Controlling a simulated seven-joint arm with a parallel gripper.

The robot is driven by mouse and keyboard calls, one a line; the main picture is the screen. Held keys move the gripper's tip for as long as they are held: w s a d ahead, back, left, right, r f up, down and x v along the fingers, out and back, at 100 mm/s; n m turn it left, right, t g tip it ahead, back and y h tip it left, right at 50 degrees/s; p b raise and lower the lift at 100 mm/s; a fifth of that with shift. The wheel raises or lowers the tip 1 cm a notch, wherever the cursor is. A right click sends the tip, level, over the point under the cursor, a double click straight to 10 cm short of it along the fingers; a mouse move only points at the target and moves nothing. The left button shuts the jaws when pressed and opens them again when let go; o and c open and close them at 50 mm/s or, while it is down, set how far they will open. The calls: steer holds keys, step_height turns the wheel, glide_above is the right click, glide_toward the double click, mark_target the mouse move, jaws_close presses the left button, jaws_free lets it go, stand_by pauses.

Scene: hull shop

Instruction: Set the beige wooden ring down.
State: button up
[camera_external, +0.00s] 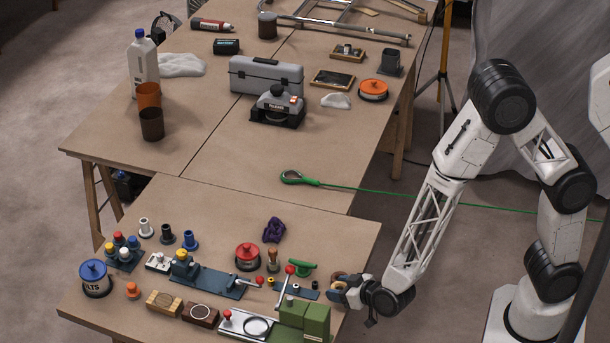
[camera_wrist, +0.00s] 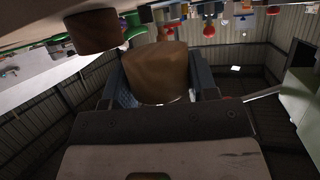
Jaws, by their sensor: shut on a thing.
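The beige wooden ring (camera_wrist: 157,72) sits between the two fingers of my gripper (camera_wrist: 157,85) in the wrist view, seen from its side as a tan rounded block. The fingers are shut on it. In the external view my gripper (camera_external: 341,292) is low over the right edge of the near table, pointing left. Small brown and tan shapes show beside the jaws there, partly hidden, and I cannot tell which is the held ring. A darker brown round piece (camera_wrist: 93,31) is close by at upper left in the wrist view. I cannot tell whether the ring touches the table.
Left of my gripper are a red-knobbed lever (camera_external: 285,286), a green block fixture (camera_external: 305,320), a green clamp (camera_external: 302,268) and a red-lidded pot (camera_external: 247,256). A green cord (camera_external: 420,194) crosses behind my arm. The near table's back right corner is clear.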

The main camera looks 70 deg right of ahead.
steer(key=shift+w, duration=0.3)
steer(key=shift+w+a+f, duration=0.1)
steer(key=shift+w+a, duration=0.1)
steer(key=shift+w, duration=0.35)
steer(key=shift+w+a+f, duration=0.1)
steer(key=shift+w+f, duration=0.1)
steer(key=shift+f, duration=1.35)
steer(key=shift+f, duration=0.15)
steer(key=o, duration=0.9)
steer(key=shift+v, duration=3.9)
